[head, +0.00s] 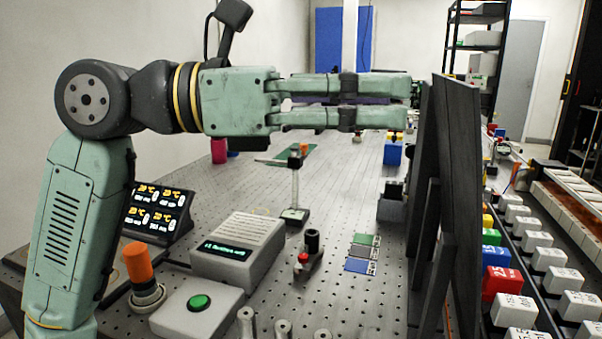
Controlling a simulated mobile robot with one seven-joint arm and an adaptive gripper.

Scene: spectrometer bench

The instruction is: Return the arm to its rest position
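My arm reaches in from the left side of the head view and bends to the right at its dark joint. My gripper (412,102) is stretched out level above the bench, its two pale green fingers lying one above the other. Its tips are close to the upper edge of a dark upright panel (455,150) in the picture; I cannot tell whether they touch it. The inner faces of the tips are too small and dark to show whether they are apart or meet. I see nothing clearly held.
Below the arm, the perforated bench (345,215) carries a display (158,212), a grey box with a screen (238,248), a green-button box (198,303), an orange-topped post (138,262) and a slim stand (295,190). Rows of labelled blocks (549,259) stand right of the panel.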

